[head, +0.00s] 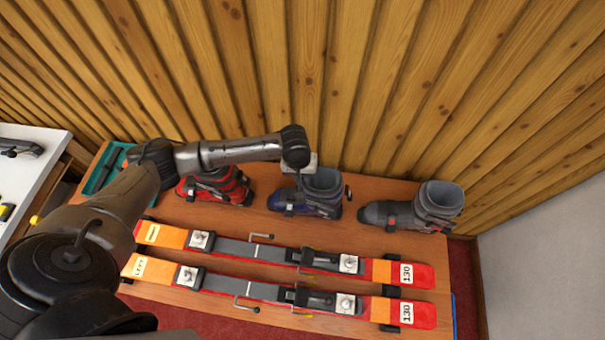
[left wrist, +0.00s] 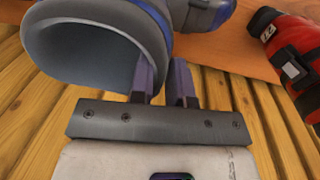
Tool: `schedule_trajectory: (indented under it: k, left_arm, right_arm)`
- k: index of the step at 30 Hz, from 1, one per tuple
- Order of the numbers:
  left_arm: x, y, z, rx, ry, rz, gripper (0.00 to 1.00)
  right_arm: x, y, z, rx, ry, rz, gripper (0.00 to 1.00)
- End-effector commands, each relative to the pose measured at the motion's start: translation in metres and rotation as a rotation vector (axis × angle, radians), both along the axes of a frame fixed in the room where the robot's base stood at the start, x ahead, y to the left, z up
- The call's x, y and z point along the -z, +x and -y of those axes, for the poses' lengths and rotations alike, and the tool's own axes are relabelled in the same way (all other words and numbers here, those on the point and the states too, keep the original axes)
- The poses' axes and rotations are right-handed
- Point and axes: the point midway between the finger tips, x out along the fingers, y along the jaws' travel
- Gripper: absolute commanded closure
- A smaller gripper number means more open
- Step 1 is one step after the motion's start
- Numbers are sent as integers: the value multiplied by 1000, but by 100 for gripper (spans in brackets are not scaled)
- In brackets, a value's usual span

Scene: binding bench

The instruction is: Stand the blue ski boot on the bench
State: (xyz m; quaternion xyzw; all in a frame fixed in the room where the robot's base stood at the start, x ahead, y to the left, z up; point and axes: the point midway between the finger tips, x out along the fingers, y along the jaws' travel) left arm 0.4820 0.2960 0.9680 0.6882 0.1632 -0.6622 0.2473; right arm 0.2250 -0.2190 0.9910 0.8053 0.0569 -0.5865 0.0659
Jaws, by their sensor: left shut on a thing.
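The blue ski boot (head: 322,192) is at the back of the wooden bench (head: 235,228), between the red and grey boots. It looks upright, toe to the left; whether its sole touches the bench I cannot tell. My left gripper (head: 300,168) comes down at the cuff and is shut on the boot's upper edge. In the left wrist view the blue boot's open grey cuff (left wrist: 85,45) fills the upper left, and my left gripper's two fingers (left wrist: 165,82) pinch the cuff wall. My right gripper is not in view.
A red boot (head: 213,185) stands left of the blue one and a grey boot (head: 425,208) to its right. Two skis (head: 228,246) (head: 228,284) lie along the bench in front. A teal tray (head: 100,172) is at the left end. The wood-panelled wall (head: 340,90) rises close behind.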

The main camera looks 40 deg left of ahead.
Motion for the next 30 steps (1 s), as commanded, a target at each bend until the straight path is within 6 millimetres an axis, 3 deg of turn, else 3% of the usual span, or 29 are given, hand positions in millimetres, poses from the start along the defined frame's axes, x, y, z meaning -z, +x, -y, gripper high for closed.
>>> schedule_trajectory:
  k: [9,10,17,26,30]
  left_arm:
    - [0,1,0,-1,-3,4,100]
    - [2,0,0,-1,-1,0,80]
    - [2,0,0,0,-1,1,58]
    - [0,0,0,0,0,1,58]
    - [-15,0,-1,-1,-1,3,58]
  right_arm:
    - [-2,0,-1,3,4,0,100]
    - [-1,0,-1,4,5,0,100]
    - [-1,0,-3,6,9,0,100]
    - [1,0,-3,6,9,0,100]
    - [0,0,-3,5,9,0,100]
